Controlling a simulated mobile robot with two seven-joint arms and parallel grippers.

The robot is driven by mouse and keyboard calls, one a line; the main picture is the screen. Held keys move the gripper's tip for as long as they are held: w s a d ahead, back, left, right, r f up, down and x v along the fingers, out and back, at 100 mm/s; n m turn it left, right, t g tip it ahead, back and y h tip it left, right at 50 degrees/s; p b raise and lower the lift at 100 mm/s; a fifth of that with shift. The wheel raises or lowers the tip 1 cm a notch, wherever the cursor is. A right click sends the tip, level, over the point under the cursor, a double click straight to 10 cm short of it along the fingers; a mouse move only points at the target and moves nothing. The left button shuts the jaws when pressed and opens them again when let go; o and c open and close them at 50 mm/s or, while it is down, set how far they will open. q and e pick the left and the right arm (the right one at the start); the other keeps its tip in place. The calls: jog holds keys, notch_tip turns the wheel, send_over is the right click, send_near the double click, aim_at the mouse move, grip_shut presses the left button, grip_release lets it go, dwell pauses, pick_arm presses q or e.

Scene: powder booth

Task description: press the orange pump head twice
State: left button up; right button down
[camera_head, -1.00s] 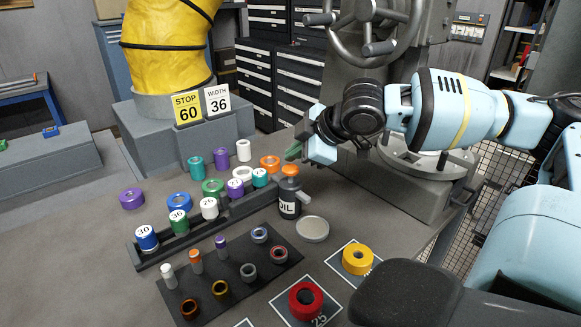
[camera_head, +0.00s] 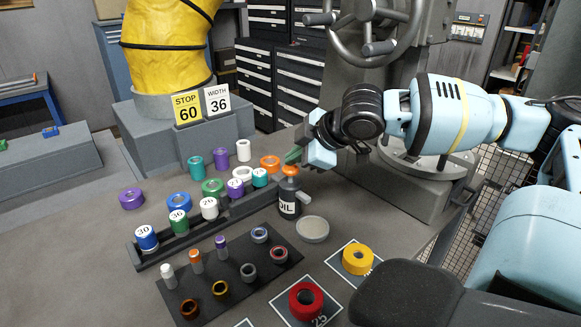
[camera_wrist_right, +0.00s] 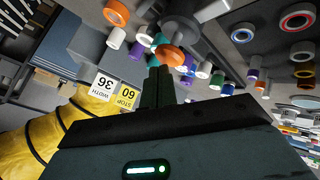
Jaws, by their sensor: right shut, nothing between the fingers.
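The orange pump head (camera_head: 290,171) tops a dark bottle with a white OIL label (camera_head: 287,207), standing upright at the right end of the long dark rack. My right gripper (camera_head: 292,157) is shut and empty, its greenish fingertips just above the pump head. I cannot tell whether they touch it. In the right wrist view the shut fingers (camera_wrist_right: 158,85) point toward the orange pump head (camera_wrist_right: 168,56), with the bottle (camera_wrist_right: 182,24) beyond it. My left gripper is not in view.
The long rack (camera_head: 150,262) holds numbered cylinders, with several coloured rings behind it. A dark mat (camera_head: 262,277) with small parts lies in front. A round metal lid (camera_head: 312,229) lies right of the bottle. A grey machine (camera_head: 425,190) stands close behind my right arm.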

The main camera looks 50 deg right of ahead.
aim_at(295, 169)
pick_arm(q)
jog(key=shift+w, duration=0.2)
pick_arm(e)
jog(key=shift+f, duration=0.4)
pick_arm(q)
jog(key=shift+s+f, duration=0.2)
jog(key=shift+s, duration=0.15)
pick_arm(e)
jog(key=shift+f, duration=0.6)
dwell(0.6)
jog(key=shift+r, duration=0.8)
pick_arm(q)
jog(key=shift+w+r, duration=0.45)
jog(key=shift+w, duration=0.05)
pick_arm(e)
jog(key=shift+r, duration=0.65)
jog(key=shift+r+p, duration=0.55)
jog(key=shift+r, duration=0.85)
jog(key=shift+r+p, duration=0.35)
jog(key=shift+r, duration=0.8)
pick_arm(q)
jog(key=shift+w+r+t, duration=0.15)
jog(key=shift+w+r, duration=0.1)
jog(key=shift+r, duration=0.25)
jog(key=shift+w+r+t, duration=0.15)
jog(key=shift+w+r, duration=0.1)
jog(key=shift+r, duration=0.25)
